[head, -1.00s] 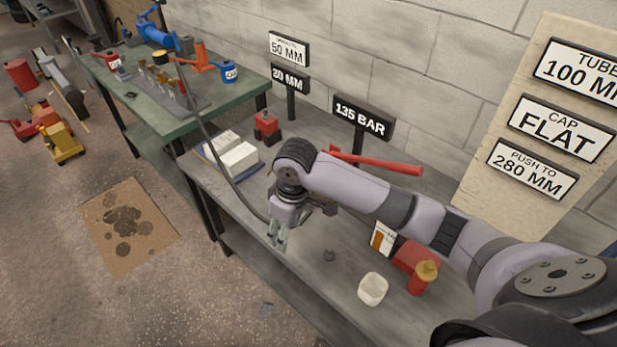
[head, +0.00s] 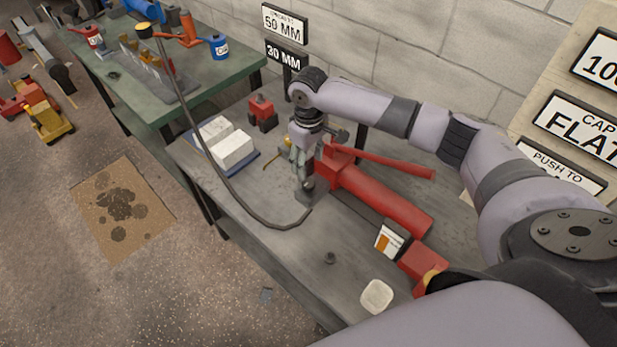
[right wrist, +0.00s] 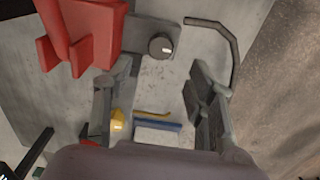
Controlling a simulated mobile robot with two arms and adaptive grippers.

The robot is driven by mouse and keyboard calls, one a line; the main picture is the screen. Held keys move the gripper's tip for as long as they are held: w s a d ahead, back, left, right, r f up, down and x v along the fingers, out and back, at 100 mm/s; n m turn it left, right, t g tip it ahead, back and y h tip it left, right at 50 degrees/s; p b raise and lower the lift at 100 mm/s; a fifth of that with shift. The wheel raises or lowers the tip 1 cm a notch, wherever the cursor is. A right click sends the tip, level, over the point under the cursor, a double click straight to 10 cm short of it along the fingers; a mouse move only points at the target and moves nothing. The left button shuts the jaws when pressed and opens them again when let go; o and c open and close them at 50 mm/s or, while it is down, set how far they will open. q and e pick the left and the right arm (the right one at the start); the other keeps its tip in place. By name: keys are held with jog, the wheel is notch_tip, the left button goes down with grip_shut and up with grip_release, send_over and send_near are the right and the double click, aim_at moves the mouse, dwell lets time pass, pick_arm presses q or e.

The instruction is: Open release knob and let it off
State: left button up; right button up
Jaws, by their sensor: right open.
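The red hand pump (head: 385,200) lies on the grey bench, with its red lever (head: 390,165) slanting above it. A grey block (head: 313,190) is at its left end, where the black hose arrives. In the right wrist view, a round dark knob (right wrist: 161,46) with a small white mark sits on this block (right wrist: 140,32), beside the red pump body (right wrist: 85,30). My right gripper (head: 300,172) is above this end of the pump. In the right wrist view its open fingers (right wrist: 157,103) are empty and the knob lies beyond them, untouched. My left gripper is out of view.
White blocks on a blue tray (head: 250,168) and a small red item (head: 262,113) stand behind and left. The hose (head: 235,190) loops past the bench edge.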

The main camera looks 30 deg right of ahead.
aim_at(308, 182)
notch_tip(308, 182, down, 5)
jog(key=shift+s+a+f, duration=0.1)
jog(key=shift+f, duration=0.05)
notch_tip(308, 182, down, 2)
jog(key=shift+f, duration=0.55)
jog(key=c, duration=1.1)
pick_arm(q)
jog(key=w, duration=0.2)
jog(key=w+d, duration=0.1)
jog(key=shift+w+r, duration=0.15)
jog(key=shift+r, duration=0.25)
pick_arm(e)
jog(key=shift+c, duration=0.2)
